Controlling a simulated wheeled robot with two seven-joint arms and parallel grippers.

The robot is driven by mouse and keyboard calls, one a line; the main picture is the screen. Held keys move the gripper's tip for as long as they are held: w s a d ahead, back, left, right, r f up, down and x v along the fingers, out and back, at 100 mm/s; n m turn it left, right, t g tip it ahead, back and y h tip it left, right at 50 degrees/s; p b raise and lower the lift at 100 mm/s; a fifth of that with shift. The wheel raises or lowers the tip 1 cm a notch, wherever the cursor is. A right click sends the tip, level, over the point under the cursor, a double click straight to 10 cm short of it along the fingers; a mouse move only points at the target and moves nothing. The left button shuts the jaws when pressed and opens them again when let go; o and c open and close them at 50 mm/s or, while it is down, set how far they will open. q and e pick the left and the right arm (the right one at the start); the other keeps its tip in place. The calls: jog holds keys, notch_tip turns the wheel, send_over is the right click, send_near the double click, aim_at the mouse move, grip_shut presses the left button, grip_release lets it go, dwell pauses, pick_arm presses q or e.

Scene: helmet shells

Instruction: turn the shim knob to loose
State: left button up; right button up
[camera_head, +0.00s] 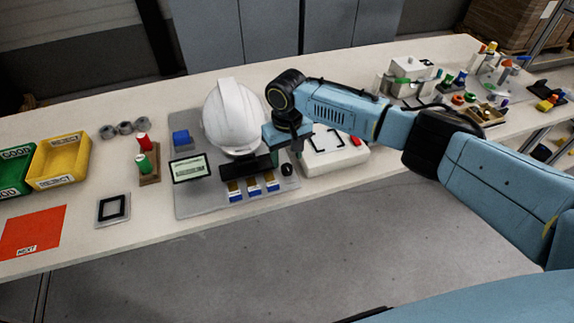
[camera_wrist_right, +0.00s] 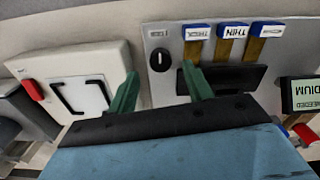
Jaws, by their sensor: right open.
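The shim knob appears as a small round black knob (camera_head: 287,169) at the right front corner of the grey fixture plate (camera_head: 188,207). In the right wrist view the same knob (camera_wrist_right: 160,60) shows a short light mark on its face, and a small label beside it is too small to read. My right gripper (camera_head: 298,150) reaches in from the right, behind and above the knob. In the right wrist view its green fingers (camera_wrist_right: 161,82) are apart with nothing between them, the knob just beyond their tips. My left gripper is not in view.
A white helmet shell (camera_head: 233,115) stands on the plate. Blue-ended shim strips (camera_head: 254,190) lie left of the knob, near a display (camera_head: 190,168) partly reading "DIUM" in the wrist view. A white box (camera_head: 335,160) with a black frame and red button stands close on the right.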

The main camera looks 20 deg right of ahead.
aim_at(287, 167)
jog(key=shift+f+b, duration=0.3)
jog(key=shift+f, duration=1.65)
jog(key=c, duration=1)
